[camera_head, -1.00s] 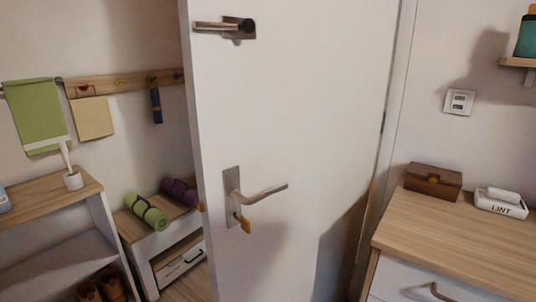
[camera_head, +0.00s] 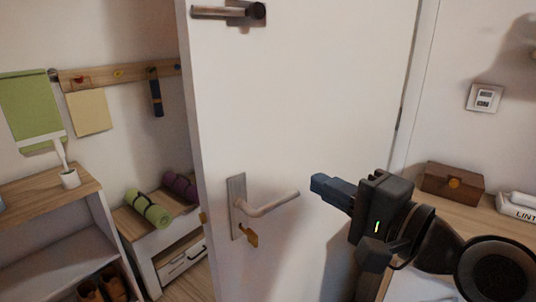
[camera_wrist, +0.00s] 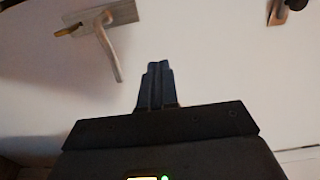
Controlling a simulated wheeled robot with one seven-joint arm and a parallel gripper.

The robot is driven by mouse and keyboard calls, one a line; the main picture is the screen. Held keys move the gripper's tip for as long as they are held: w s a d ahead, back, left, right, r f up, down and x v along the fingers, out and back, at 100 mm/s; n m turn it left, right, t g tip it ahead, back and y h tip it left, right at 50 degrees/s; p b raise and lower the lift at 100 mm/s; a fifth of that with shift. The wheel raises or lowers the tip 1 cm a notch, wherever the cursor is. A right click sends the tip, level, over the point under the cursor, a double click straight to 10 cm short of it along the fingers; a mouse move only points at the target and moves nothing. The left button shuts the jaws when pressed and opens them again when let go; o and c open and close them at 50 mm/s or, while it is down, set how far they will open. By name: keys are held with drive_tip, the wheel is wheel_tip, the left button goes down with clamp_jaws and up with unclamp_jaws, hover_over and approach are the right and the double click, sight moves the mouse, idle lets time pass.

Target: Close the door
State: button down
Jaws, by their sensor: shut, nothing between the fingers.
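The white door (camera_head: 300,110) stands ajar, with a gap at its left edge through which the space behind shows. It has a lever handle (camera_head: 268,205) with a key below it, and a dark bolt-like fitting (camera_head: 228,12) near the top of the picture. My gripper (camera_head: 318,184) is shut and empty, just right of the handle's free end in the head view, in front of the door face. In the wrist view my gripper (camera_wrist: 154,70) points at the door, with the lever handle (camera_wrist: 108,45) up and left. I cannot tell whether the fingertips touch the door.
A dresser with a brown box (camera_head: 452,183) and a lint holder (camera_head: 517,206) stands at right, close to my arm. Beyond the gap are a bench with rolled mats (camera_head: 148,208), a shelf (camera_head: 45,195) and a hook rail (camera_head: 115,72).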

sight(256, 151)
drive_tip(key=p+x, duration=0.2)
drive_tip(key=x, duration=1.1)
drive_tip(key=shift+w+a, duration=0.25)
drive_tip(key=shift+w, duration=0.05)
drive_tip(key=shift+a, duration=0.1)
